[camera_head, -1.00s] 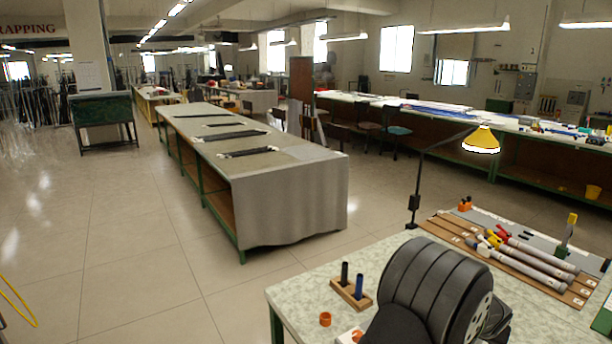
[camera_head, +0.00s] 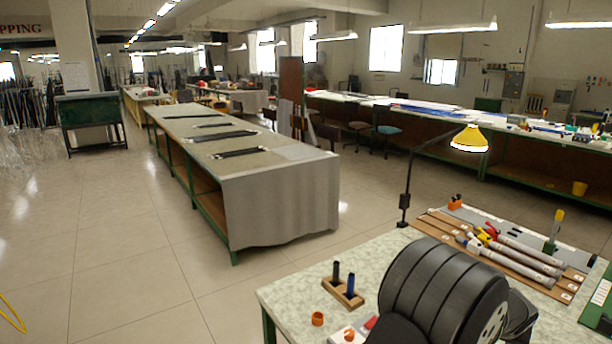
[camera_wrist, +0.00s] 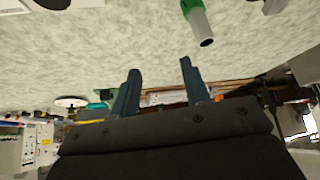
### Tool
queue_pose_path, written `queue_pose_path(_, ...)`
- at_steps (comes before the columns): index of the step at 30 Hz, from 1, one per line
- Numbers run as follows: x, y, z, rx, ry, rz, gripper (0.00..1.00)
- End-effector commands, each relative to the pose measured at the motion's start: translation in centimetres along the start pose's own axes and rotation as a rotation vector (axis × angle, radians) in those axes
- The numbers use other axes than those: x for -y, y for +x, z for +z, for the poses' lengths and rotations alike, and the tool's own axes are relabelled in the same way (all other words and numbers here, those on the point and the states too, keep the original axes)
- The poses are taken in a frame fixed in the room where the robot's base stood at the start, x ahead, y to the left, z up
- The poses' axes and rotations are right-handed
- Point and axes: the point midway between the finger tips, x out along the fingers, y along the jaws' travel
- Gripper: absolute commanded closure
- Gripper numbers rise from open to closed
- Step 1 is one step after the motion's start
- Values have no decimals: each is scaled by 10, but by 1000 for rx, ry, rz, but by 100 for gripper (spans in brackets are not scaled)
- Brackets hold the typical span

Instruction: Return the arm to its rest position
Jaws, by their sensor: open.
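My gripper (camera_wrist: 159,68) shows in the wrist view with its two blue-grey fingers apart and nothing between them. The view looks upside down, with the pale mottled tabletop above the fingers. In the camera_head view my dark, thick arm (camera_head: 440,295) is folded low at the bottom, over the near table (camera_head: 290,300). The gripper itself is hidden or out of frame there.
Several grey rods (camera_head: 520,258) lie on a wooden rack at right. A yellow lamp (camera_head: 469,140) rises behind. A wooden block (camera_head: 343,293) with two dark pegs and an orange ring (camera_head: 317,319) sit near the arm. A green-and-grey cylinder (camera_wrist: 197,22) is beyond the fingers.

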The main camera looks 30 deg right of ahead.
Motion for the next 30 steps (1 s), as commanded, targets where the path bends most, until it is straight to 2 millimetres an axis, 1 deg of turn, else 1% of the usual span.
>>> queue_pose_path(1,-8,-8,2,-1,2,2,57)
queue_pose_path(7,-35,-38,9,-2,3,2,57)
queue_pose_path(8,-28,-38,8,0,-8,-5,57)
queue_pose_path(9,-17,-37,6,1,-22,-14,57)
queue_pose_path(18,42,-41,-7,0,-102,-65,57)
queue_pose_path(30,122,-50,-14,0,-209,-134,57)
